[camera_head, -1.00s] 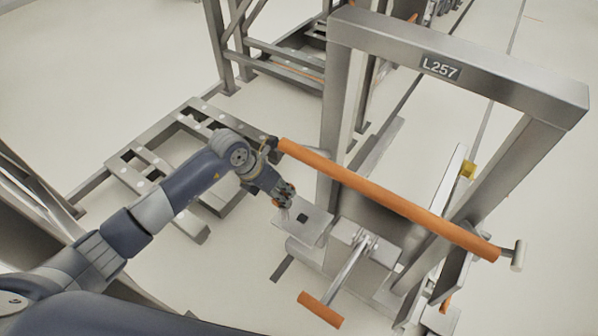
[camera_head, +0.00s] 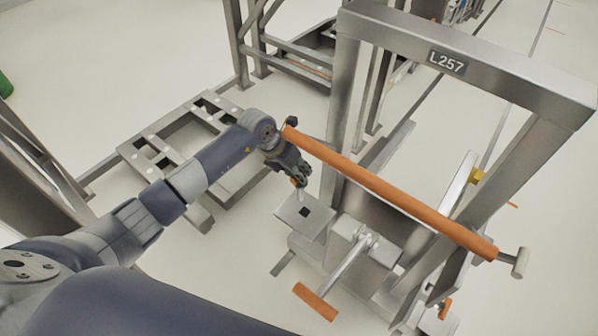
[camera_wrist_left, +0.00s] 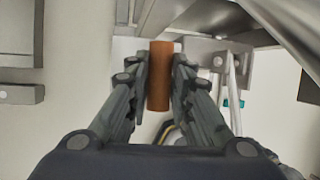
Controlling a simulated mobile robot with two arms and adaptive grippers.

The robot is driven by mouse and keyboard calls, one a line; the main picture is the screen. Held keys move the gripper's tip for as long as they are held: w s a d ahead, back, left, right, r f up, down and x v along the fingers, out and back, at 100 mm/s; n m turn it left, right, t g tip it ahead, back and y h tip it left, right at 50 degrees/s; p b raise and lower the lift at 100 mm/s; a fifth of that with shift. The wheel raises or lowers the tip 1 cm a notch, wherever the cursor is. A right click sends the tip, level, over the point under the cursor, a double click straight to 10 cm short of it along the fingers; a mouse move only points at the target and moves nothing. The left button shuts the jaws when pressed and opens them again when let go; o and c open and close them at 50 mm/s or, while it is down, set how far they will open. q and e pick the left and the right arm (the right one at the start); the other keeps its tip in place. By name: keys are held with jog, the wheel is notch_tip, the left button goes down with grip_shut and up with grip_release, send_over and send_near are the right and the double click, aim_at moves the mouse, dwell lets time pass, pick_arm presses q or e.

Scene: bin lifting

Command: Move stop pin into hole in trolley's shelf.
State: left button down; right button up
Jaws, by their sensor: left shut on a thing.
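My left gripper (camera_head: 299,180) is shut on the orange handle of the stop pin. In the left wrist view the orange handle of the stop pin (camera_wrist_left: 160,75) stands between the two dark fingers of the left gripper (camera_wrist_left: 158,85). A small pale part of the pin shows below the fingers in the head view. The trolley's shelf (camera_head: 318,221) is a flat metal plate with a dark square hole (camera_head: 304,212). The pin appears just behind the hole in the picture, apart from it; its exact height cannot be told. My right gripper is not in view.
A long orange bar (camera_head: 390,192) crosses the trolley frame (camera_head: 345,95) labelled L257, close to the right of my left gripper. A lever with an orange grip (camera_head: 315,301) sticks out in front of the shelf. A low metal base (camera_head: 165,150) lies behind my left arm.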

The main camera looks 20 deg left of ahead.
aim_at(305, 186)
pick_arm(q)
jog(key=d+f+b, duration=0.1)
jog(key=f, duration=0.2)
jog(key=shift+d+b, duration=0.35)
jog(key=b+x, duration=0.2)
jog(key=shift+s+f, duration=0.15)
jog(key=shift+f, duration=0.25)
jog(key=shift+d+f, duration=0.1)
jog(key=shift+f, duration=0.2)
jog(key=shift+a+f+b, duration=0.2)
jog(key=shift+f+b, duration=0.05)
jog(key=shift+b, duration=0.2)
jog(key=shift+a, duration=0.15)
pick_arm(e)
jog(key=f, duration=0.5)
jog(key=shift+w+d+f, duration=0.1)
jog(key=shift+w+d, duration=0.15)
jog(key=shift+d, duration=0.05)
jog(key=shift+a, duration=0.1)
